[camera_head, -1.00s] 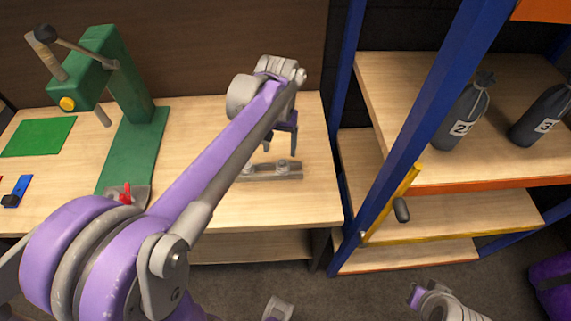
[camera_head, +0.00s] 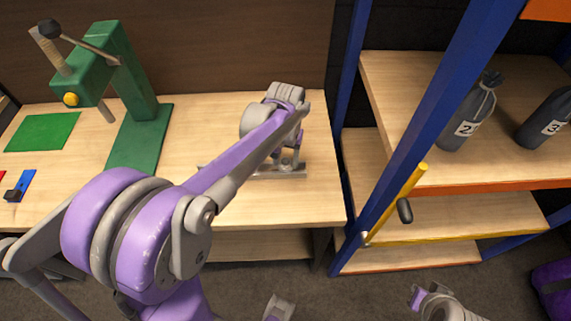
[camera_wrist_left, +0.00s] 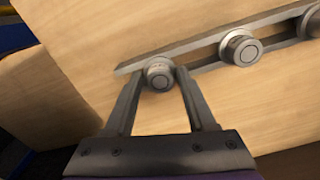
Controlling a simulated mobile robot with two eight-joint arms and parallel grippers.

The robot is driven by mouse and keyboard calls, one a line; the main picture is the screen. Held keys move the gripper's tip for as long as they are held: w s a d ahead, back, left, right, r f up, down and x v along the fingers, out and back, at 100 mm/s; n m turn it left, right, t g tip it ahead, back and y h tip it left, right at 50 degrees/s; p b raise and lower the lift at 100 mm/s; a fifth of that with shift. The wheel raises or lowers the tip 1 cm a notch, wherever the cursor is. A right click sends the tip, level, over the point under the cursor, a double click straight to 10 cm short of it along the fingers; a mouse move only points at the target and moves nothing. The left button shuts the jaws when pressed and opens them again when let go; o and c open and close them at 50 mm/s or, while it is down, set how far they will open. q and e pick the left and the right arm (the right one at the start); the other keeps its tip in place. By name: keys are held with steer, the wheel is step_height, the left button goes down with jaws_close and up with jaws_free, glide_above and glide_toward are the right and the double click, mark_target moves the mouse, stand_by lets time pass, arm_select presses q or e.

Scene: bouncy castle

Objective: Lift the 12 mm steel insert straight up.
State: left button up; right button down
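A steel rail (camera_wrist_left: 205,47) with a long slot lies on the wooden bench top and carries round steel inserts. The rail also shows in the head view (camera_head: 268,171). In the left wrist view, my left gripper (camera_wrist_left: 158,80) is open, with its fingertips on either side of the end insert (camera_wrist_left: 160,75). The fingers are close to it; contact cannot be told. A second insert (camera_wrist_left: 240,48) and a third (camera_wrist_left: 311,22) sit farther along. No size marking is readable. In the head view, my left gripper (camera_head: 287,158) is down at the rail, partly hidden by its wrist.
A green press (camera_head: 138,100) stands left on the bench (camera_head: 240,210), beside a green mat (camera_head: 42,132). A blue-framed shelf (camera_head: 480,215) with dark numbered bags (camera_head: 466,120) is right. A yellow bar (camera_head: 395,203) leans at its front. My right arm shows at the bottom right.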

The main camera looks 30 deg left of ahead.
mark_target(285, 161)
arm_select(q)
jaws_close()
step_height(285, 161, up, 10)
steer(key=shift+p, duration=0.4)
stand_by(0.4)
